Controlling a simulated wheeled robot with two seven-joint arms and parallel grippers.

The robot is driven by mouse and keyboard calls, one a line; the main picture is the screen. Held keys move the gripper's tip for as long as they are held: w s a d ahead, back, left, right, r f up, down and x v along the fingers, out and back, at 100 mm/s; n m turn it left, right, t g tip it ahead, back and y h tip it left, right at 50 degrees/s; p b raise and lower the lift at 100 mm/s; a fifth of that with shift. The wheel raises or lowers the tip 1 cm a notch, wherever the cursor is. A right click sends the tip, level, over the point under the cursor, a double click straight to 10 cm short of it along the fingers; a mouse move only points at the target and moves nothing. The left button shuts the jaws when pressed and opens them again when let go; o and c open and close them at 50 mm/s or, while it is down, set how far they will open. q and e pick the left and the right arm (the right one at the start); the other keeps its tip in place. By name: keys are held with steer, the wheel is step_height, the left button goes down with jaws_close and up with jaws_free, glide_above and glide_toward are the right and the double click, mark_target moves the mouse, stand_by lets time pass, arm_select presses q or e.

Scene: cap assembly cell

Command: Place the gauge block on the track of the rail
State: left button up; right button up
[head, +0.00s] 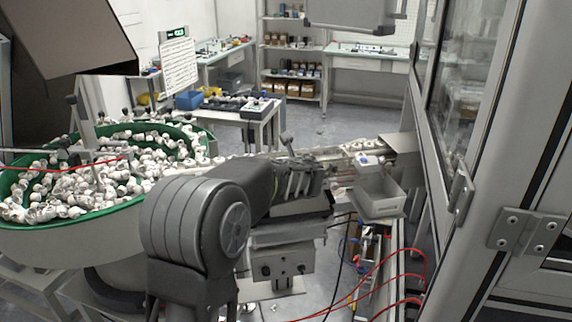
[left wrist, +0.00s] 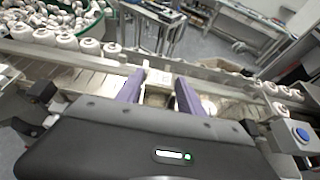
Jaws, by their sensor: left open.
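In the left wrist view the metal rail (left wrist: 65,56) crosses from the upper left to the right, with a row of white caps on it at either end. A small pale block (left wrist: 157,77), which looks like the gauge block, is at the rail between and beyond my fingertips. My left gripper (left wrist: 158,86) is open, its two purple fingers spread and pointing at the rail. I cannot tell whether the block touches a finger or sits in the track. In the head view my left arm hides much of the rail and the block. My right gripper is not in view.
A green-lined bowl (head: 120,205) full of white caps stands at the left. A glass-doored cabinet (head: 500,130) borders the right. Red cables (head: 395,252) hang below.

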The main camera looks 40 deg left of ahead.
arm_select(q)
steer(key=b+v, duration=0.1)
steer(key=v, duration=1.1)
steer(key=shift+r+b, duration=0.1)
steer(key=shift+b, duration=0.25)
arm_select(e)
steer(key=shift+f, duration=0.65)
arm_select(q)
steer(key=s+d+f+n+g+h, duration=0.3)
steer(key=d+f, duration=0.4)
steer(key=f, duration=0.6)
steer(key=s+d+f+n+g+h, duration=0.2)
steer(key=s+d+f+n+h, duration=0.35)
steer(key=f, duration=0.85)
steer(key=s+d+f+n+g+h, duration=0.2)
steer(key=s+d+f, duration=0.3)
steer(key=d+f, duration=0.65)
steer(key=s+d+f+n+h, duration=0.2)
steer(key=s+d+f+n, duration=0.3)
steer(key=s+n, duration=0.3)
steer(key=s+d+f+n+g+h, duration=0.1)
steer(key=s+d+f+n, duration=0.3)
steer(key=s+f+n, duration=0.4)
steer(key=shift+d+f+n+g+h, duration=0.2)
steer(key=shift+d+n+g+h, duration=0.15)
steer(key=shift+n, duration=0.6)
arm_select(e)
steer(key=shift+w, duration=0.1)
